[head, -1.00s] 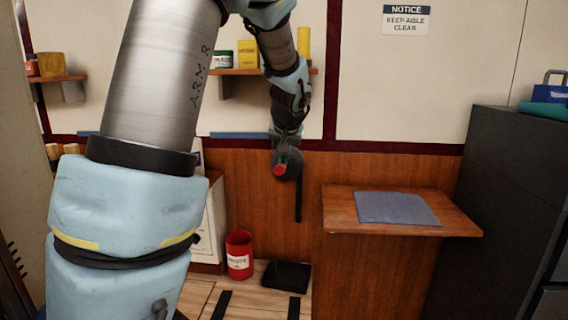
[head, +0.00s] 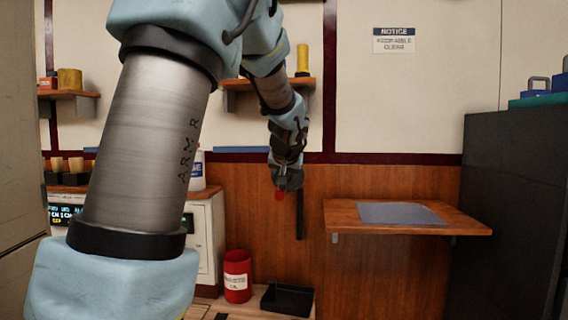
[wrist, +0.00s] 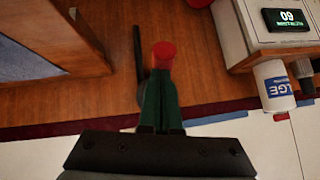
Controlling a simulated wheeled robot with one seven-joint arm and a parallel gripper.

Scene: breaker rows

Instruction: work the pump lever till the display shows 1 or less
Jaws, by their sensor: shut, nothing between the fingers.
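A red knob (wrist: 163,54) is right at the fingertips of my gripper (wrist: 160,78) in the wrist view; I cannot tell whether they touch. My gripper's green fingers are shut with nothing between them. The red knob also shows in the head view (head: 279,194), just below my gripper. A dark upright bar (head: 299,215) is on the wooden wall beside it, and in the wrist view (wrist: 138,50). The lever's arm is mostly hidden. The display (wrist: 291,19) appears to read 60, though it is seen small and turned. My arm hides most of it in the head view.
A wooden shelf (head: 440,226) with a grey mat juts out at right. A red can (head: 237,276) and a black tray (head: 287,299) are below. A white bottle (wrist: 274,85) stands near the display cabinet (head: 207,240). A dark cabinet (head: 510,210) fills the right side.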

